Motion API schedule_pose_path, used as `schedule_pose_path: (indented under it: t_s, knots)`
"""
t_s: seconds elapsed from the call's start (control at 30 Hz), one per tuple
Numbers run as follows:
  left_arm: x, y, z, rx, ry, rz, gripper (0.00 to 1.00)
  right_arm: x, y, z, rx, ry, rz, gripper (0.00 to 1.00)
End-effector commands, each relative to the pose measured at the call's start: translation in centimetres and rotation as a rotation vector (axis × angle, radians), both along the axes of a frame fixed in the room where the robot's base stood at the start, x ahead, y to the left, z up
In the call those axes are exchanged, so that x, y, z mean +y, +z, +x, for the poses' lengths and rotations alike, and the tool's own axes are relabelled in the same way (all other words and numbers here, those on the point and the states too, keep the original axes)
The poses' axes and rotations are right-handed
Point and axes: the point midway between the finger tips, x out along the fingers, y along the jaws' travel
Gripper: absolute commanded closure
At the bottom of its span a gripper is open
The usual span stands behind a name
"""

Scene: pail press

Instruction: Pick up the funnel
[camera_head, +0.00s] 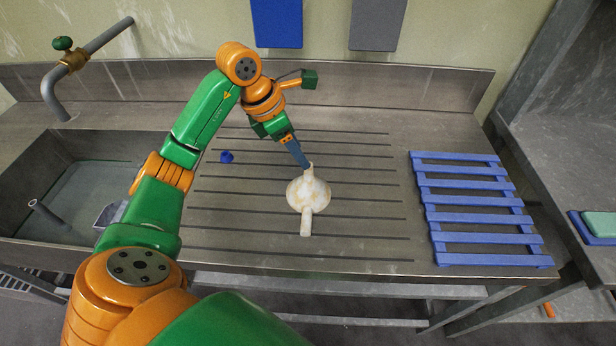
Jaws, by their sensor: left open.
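The funnel (308,196) is off-white with worn patches. It lies on the grooved metal drainboard (350,160) near the middle, its narrow spout pointing toward the front edge. My left gripper (304,164) comes down from the upper left, and its fingertips are at the funnel's far side, by a small pale projection. The jaws are open, though the two fingers overlap in this view. I cannot tell whether the fingers touch the funnel. My right gripper is not in view.
A blue slatted rack (480,222) lies to the right. A sink (70,190) with a tap (75,60) is at the left. A small blue object (227,156) sits on the drainboard behind my left arm. The drainboard between funnel and rack is clear.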

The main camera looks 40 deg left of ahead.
Motion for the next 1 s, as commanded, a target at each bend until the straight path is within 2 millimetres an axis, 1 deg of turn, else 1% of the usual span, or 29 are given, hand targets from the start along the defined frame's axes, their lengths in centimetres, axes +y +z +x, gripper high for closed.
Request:
schedule_pose_path:
  t_s: [0.13,0.23,0.3,0.47,0.5,0.57,0.6,0.67,0.7,0.73,1.0]
  knots:
    - [-1.3,-2.5,0.3,0.007,-0.004,-0.006,0.39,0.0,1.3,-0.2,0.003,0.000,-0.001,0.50]
    - [-1.6,-4.1,0.9,0.003,-0.003,-0.006,0.39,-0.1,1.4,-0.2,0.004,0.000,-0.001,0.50]
    - [-1.7,-4.7,1.0,0.001,-0.003,-0.005,0.39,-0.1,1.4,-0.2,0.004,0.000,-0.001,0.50]
    - [-1.7,-4.8,1.1,-0.001,-0.003,-0.003,0.39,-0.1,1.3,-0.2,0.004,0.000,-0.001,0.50]
    - [-1.7,-4.8,1.1,-0.001,-0.003,-0.004,0.42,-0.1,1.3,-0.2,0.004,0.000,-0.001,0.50]
    - [-1.7,-4.8,1.1,-0.001,-0.003,-0.004,0.58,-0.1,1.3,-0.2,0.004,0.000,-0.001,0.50]
    - [-1.7,-4.8,1.1,-0.001,-0.003,-0.004,0.69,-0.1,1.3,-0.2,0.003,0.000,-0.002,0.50]
    - [-1.7,-4.8,1.1,-0.001,-0.003,-0.004,0.85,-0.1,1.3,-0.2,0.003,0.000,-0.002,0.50]
    - [-1.7,-4.8,1.1,-0.001,-0.003,-0.004,0.96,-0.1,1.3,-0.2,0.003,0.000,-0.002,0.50]
    - [-1.7,-4.8,1.1,-0.001,-0.003,-0.004,1.00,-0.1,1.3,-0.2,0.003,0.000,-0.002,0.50]
    - [-1.7,-4.8,1.1,-0.001,-0.003,-0.004,1.00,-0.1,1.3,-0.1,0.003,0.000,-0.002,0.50]
